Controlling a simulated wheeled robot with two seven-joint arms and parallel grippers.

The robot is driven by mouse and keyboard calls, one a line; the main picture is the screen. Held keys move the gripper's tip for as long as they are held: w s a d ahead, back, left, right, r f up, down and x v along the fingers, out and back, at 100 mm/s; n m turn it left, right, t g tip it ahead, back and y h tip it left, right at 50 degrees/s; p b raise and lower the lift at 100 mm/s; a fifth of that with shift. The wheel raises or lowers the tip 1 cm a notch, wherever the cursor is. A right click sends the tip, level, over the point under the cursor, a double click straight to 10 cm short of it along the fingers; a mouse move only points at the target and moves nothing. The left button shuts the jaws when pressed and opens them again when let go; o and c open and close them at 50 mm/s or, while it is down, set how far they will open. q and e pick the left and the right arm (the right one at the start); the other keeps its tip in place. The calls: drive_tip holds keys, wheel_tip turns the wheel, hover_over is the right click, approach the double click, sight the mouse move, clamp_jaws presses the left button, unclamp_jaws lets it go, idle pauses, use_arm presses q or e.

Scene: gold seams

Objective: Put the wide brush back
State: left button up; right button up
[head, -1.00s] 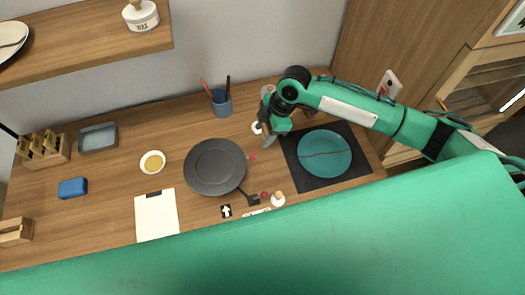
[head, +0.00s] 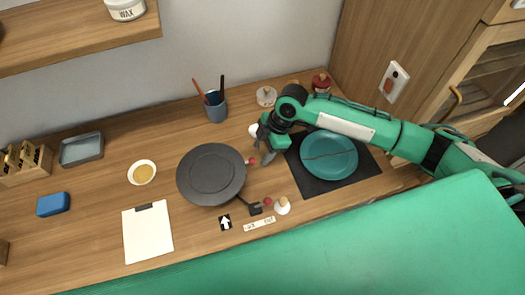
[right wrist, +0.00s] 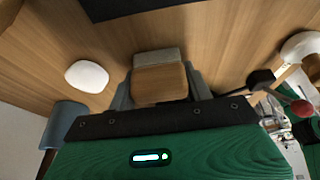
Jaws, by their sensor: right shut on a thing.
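My right gripper (head: 267,156) is low over the table, between the round dark turntable and the black mat. In the right wrist view its fingers are shut on a wooden block with a pale grey strip along one edge (right wrist: 160,82), which looks like the wide brush. The brush is hidden by the gripper in the head view. A blue-grey cup (head: 215,107) with a red stick and a black stick stands behind and left of the gripper. The cup also shows in the right wrist view (right wrist: 66,122). My left gripper is not in view.
The dark turntable (head: 211,174) is left of the gripper; a teal plate (head: 329,155) on a black mat (head: 318,187) is right. A white round thing (head: 254,130) is close beside the gripper. Jars (head: 266,96) stand behind. A white bottle (head: 283,206) stands in front.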

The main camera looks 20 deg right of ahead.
drive_tip(key=shift+d, duration=0.1)
drive_tip(key=shift+f, duration=0.15)
drive_tip(key=o, duration=0.9)
drive_tip(key=b+v, duration=0.2)
drive_tip(key=v, duration=1)
